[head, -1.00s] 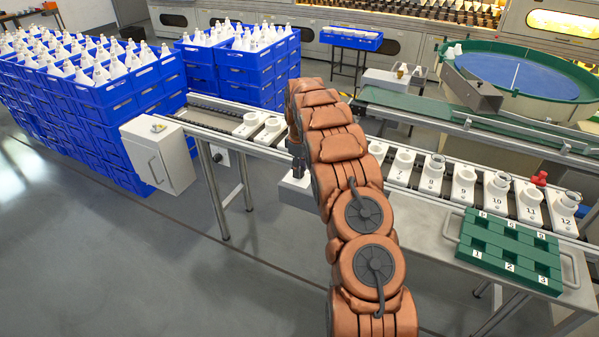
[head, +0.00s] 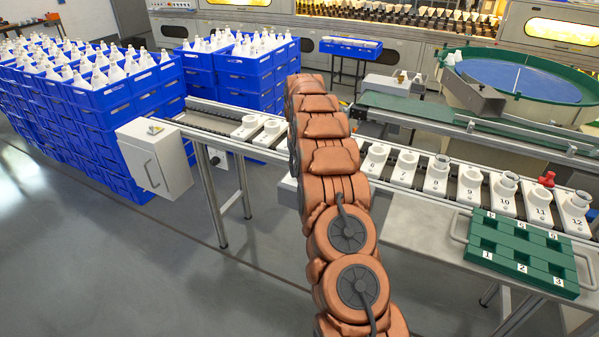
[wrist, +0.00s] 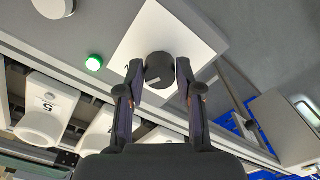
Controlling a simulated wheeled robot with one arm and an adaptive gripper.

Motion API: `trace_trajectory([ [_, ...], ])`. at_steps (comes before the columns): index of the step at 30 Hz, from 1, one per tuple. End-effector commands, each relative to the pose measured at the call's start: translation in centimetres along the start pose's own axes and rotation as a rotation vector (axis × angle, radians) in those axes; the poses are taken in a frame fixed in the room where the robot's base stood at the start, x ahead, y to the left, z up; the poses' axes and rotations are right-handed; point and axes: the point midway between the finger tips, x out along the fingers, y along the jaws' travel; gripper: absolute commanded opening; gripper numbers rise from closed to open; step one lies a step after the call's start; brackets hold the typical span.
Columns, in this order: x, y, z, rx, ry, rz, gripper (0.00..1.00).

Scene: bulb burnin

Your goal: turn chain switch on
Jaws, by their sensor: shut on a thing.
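The chain switch is a dark round knob (wrist: 160,70) with a light pointer line, on a white plate (wrist: 140,36) in the wrist view. My gripper (wrist: 159,78) has its two fingers on either side of the knob, shut on it. The pointer line runs slantwise across the knob's face; I cannot read its marked position. A bright green round lamp or button (wrist: 94,62) sits left of the plate. In the head view my arm hides the gripper and the knob; only a sliver of a white box (head: 287,188) shows beside the arm.
A conveyor with numbered white sockets (head: 436,176) runs behind my arm. A green tray (head: 522,253) lies on a side table at right. A grey-white cabinet (head: 155,160) and stacked blue crates (head: 115,120) stand at left. The floor at front left is clear.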

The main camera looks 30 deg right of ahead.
Motion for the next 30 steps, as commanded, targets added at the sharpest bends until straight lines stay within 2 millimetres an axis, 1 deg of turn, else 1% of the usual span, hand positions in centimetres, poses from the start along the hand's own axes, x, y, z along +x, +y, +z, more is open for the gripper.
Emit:
trace_trajectory([
  [6, 0.06, -0.06, -0.02, 0.099, 0.001, 0.001, 0.0],
  [12, 0.03, -0.04, -0.01, 0.146, 0.001, 0.001, 0.0],
  [26, 0.0, -0.02, -0.01, 0.158, 0.0, 0.0, 0.0],
  [27, 0.0, -0.01, -0.01, 0.158, 0.0, 0.0, 0.37],
  [30, 0.0, -0.01, -0.01, 0.158, 0.0, 0.0, 0.48],
])
